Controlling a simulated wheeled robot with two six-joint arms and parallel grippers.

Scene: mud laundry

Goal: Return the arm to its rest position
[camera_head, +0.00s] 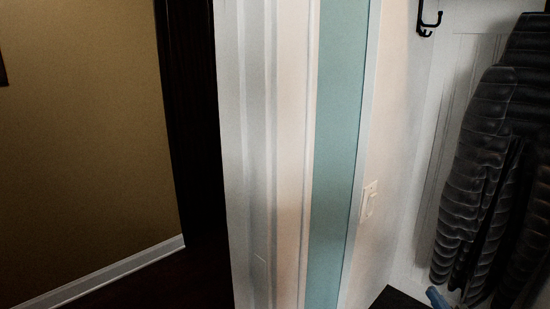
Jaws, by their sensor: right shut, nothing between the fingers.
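What looks like a small blue part of my right gripper (437,297) shows at the bottom edge, right of centre. It is shut with nothing in it. Most of it and the rest of my right arm are below the picture. It appears just in front of the lower end of a dark hanging jacket (490,150); I cannot tell whether they touch. My left gripper and left arm are not in view.
A white door frame (265,150) and a teal wall strip (340,140) stand in the middle. A light switch (369,199) and black hook (430,18) are to the right. A dark flat surface (398,299) lies low right. A dark doorway (192,120) opens left of the frame.

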